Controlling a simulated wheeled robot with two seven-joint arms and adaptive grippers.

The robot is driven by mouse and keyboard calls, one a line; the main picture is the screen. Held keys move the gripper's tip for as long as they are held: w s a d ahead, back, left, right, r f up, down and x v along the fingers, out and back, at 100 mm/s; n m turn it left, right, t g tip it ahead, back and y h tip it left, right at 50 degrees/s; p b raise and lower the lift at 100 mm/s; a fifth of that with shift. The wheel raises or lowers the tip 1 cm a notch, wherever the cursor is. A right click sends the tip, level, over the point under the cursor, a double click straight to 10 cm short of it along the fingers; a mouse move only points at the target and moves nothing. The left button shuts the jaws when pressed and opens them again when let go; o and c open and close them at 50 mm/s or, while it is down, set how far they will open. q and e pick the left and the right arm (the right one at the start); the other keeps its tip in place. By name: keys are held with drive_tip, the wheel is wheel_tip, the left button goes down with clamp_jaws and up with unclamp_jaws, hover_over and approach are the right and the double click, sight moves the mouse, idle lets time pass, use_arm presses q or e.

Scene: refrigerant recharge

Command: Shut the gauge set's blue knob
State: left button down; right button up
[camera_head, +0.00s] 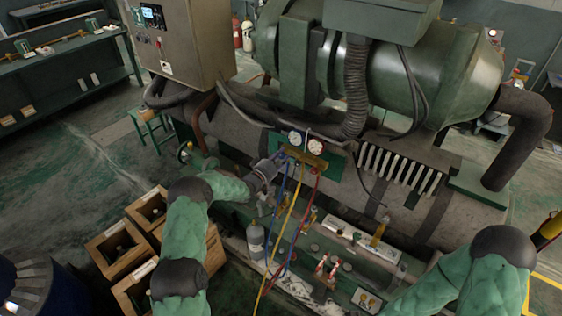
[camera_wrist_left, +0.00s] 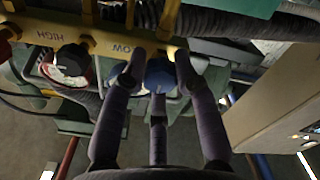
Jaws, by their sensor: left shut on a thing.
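The gauge set (camera_head: 310,158) hangs at the middle of the head view, with two round white dials on top and blue, yellow and red hoses below. In the left wrist view its yellow manifold (camera_wrist_left: 112,42) appears upside down, marked HIGH and LOW. The blue knob (camera_wrist_left: 159,76) sits beside the LOW mark. My left gripper (camera_wrist_left: 158,68) is shut on the blue knob, its fingers around it; in the head view the gripper (camera_head: 275,163) is at the gauge set's left side. The knob's turn position cannot be told. My right gripper is outside the views.
The large green machine (camera_head: 440,75) stands behind the gauge set. A grey cylinder (camera_head: 256,240) stands below. Wooden bins (camera_head: 117,245) are at the lower left. A grey control cabinet (camera_head: 190,45) stands at upper left.

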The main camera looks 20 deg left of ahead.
use_arm(q)
drive_tip(key=m+b, duration=1.5)
drive_tip(key=b, duration=0.4)
drive_tip(key=shift+f, duration=0.15)
drive_tip(key=shift+m+b, duration=1.55)
drive_tip(key=shift+m, duration=0.15)
drive_tip(key=shift+r, duration=0.2)
drive_tip(key=c, duration=0.9)
unclamp_jaws()
drive_tip(key=shift+c, duration=0.2)
drive_tip(key=v, duration=1.2)
